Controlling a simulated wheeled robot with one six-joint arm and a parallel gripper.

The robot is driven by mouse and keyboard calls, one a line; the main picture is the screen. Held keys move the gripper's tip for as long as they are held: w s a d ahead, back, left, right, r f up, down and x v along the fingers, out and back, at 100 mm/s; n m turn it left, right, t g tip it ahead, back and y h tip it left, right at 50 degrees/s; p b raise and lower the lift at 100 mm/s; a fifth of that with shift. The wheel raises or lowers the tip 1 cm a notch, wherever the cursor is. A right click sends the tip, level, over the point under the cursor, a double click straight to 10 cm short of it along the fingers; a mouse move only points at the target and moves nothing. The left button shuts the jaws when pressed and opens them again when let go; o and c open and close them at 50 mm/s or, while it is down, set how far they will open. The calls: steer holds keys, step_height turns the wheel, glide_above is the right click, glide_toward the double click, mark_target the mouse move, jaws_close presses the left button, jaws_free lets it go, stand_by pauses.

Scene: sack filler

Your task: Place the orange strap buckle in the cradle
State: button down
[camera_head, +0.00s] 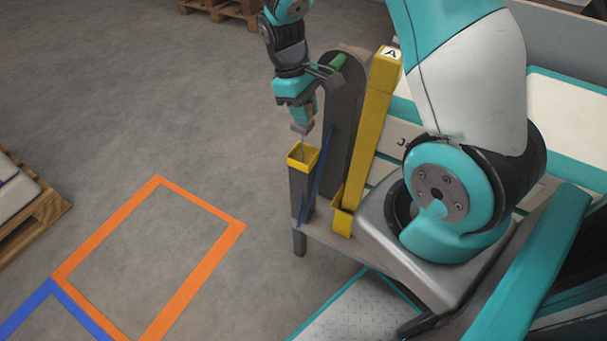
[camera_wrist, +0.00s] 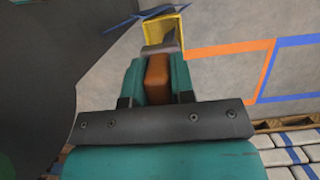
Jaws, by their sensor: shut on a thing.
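My gripper (camera_head: 303,113) is shut on an orange-brown piece (camera_wrist: 157,78), which also shows between the fingers in the head view (camera_head: 312,106). A grey part (camera_wrist: 161,48) sits at its far end, and a thin shaft points down from it. I cannot tell for sure that this is the strap buckle. The gripper is above a tall dark holder with a yellow rim (camera_head: 303,157); the rim also shows in the wrist view (camera_wrist: 165,27). The shaft tip is at or just inside the rim; its depth is hidden. I cannot tell whether this holder is the cradle.
A blue strap (camera_head: 323,165) runs beside the holder. A tall dark plate (camera_head: 343,130) and a yellow post marked A (camera_head: 374,115) stand close at right, with a yellow bracket (camera_head: 342,222) at the post's foot. The floor at left, with orange tape (camera_head: 200,275), is open.

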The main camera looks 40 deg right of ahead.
step_height(320, 180, down, 10)
steer(key=shift+f+b, duration=0.25)
steer(key=shift+b, duration=0.85)
steer(key=shift+f, duration=0.1)
steer(key=c, duration=1)
jaws_free()
steer(key=shift+o, duration=0.2)
steer(key=p+v, duration=0.3)
steer(key=v, duration=0.9)
steer(key=s+a+r+n+t+y, duration=0.2)
steer(key=s+a+r, duration=0.5)
steer(key=a+r, duration=0.45)
steer(key=s+a+r+y, duration=0.1)
steer(key=s+a+r, duration=0.2)
steer(key=s, duration=0.3)
steer(key=s+a+r+n+y, duration=0.1)
steer(key=s+a+r+y, duration=0.1)
steer(key=s+a, duration=0.3)
steer(key=shift+s+r+t, duration=0.4)
steer(key=shift+s, duration=0.25)
steer(key=shift+a, duration=0.1)
